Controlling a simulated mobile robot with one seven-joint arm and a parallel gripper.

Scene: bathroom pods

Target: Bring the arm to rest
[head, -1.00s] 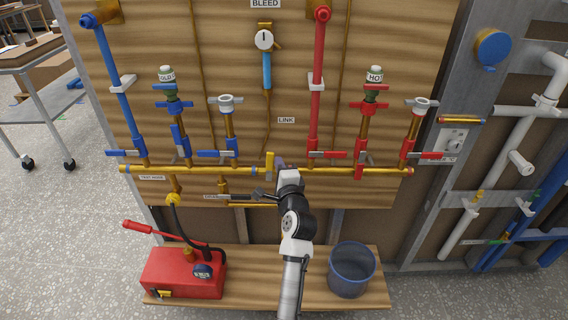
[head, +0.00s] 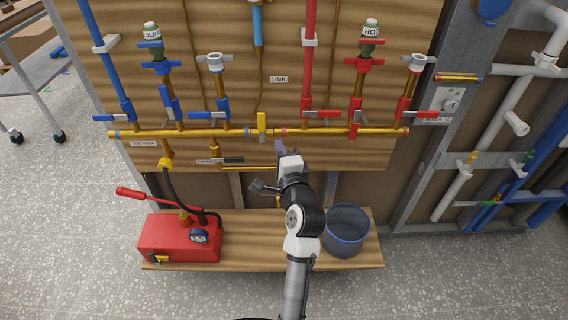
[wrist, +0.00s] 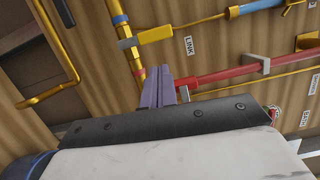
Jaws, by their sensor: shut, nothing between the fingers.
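My gripper (head: 281,148) is shut and empty. It points up toward the wooden panel, just below and right of the yellow link valve handle (head: 262,126) on the brass pipe (head: 200,133). In the wrist view the purple fingers (wrist: 158,88) lie together, with that pipe and the yellow handle (wrist: 156,35) beyond them. A gap between the fingertips and the pipe is hard to judge. My arm is bent and rises from the bottom of the head view, in front of the wooden shelf (head: 270,228).
A red test pump (head: 180,238) with a black hose stands on the shelf left of my arm. A blue-grey bucket (head: 346,232) stands close to its right. Blue valve handles (head: 115,118) and red ones (head: 322,114) jut from the panel above. The speckled floor in front is clear.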

